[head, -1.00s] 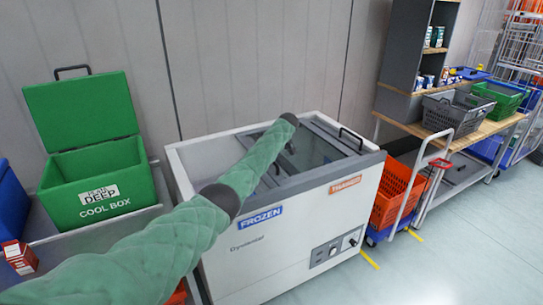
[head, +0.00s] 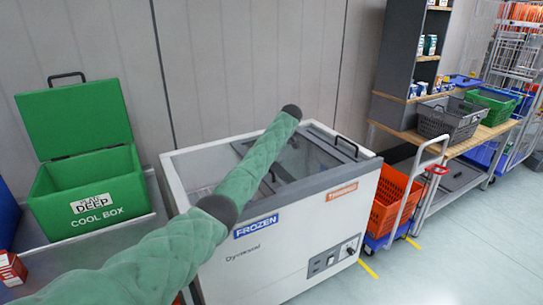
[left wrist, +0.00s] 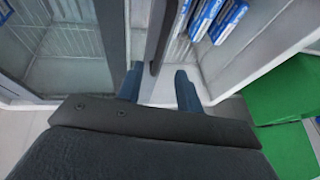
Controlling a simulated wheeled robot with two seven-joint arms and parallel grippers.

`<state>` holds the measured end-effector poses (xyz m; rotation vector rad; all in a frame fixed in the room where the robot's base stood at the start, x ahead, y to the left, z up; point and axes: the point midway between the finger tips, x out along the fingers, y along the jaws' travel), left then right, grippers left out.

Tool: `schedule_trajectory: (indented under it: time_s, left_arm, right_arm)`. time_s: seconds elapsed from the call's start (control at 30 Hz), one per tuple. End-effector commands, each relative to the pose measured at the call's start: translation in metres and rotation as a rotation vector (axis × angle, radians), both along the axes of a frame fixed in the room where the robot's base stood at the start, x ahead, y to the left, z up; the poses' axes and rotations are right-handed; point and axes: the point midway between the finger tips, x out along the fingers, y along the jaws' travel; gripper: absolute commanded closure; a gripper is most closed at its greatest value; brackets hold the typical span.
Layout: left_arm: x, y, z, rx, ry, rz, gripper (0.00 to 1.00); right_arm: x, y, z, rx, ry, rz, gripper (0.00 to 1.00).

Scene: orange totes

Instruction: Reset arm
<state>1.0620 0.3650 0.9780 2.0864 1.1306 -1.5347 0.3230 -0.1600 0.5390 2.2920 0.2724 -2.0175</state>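My left arm, in a green quilted cover, comes in from the left in the head view and reaches over the white chest freezer (head: 291,252). Its wrist end is above the freezer's back edge; the gripper itself cannot be made out there. In the left wrist view my left gripper (left wrist: 158,88) has its two blue fingers apart. A dark bar (left wrist: 157,38) of the freezer top shows in line with the gap between them; I cannot tell whether they touch it. Blue-and-white packs (left wrist: 218,18) lie in the freezer beyond the fingers. My right gripper is in neither view.
A green cool box (head: 88,206) with its lid up stands on a grey surface at left. An orange basket (head: 390,200) on a trolley is right of the freezer. Grey (head: 445,122) and green (head: 490,107) baskets sit on a wooden bench. The floor at front right is clear.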

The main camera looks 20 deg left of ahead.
Motion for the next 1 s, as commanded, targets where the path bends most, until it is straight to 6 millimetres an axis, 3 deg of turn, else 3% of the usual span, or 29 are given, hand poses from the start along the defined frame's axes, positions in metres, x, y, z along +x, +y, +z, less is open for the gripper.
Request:
schedule_trajectory:
  time_s: [0.47,0.77,0.87,1.0]
  left_arm:
    - [0.0,0.0,0.0,0.001,0.004,-0.01,0.64]
    - [0.009,-0.001,0.002,0.026,0.038,-0.202,0.64]
    - [0.017,-0.007,0.015,0.042,0.018,-0.298,0.64]
    - [0.028,-0.022,0.048,0.072,-0.04,-0.425,0.64]
  right_arm:
    - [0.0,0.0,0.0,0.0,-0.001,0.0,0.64]
    - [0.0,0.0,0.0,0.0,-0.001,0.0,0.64]
    - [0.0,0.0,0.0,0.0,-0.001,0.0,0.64]
    - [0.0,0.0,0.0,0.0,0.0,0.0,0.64]
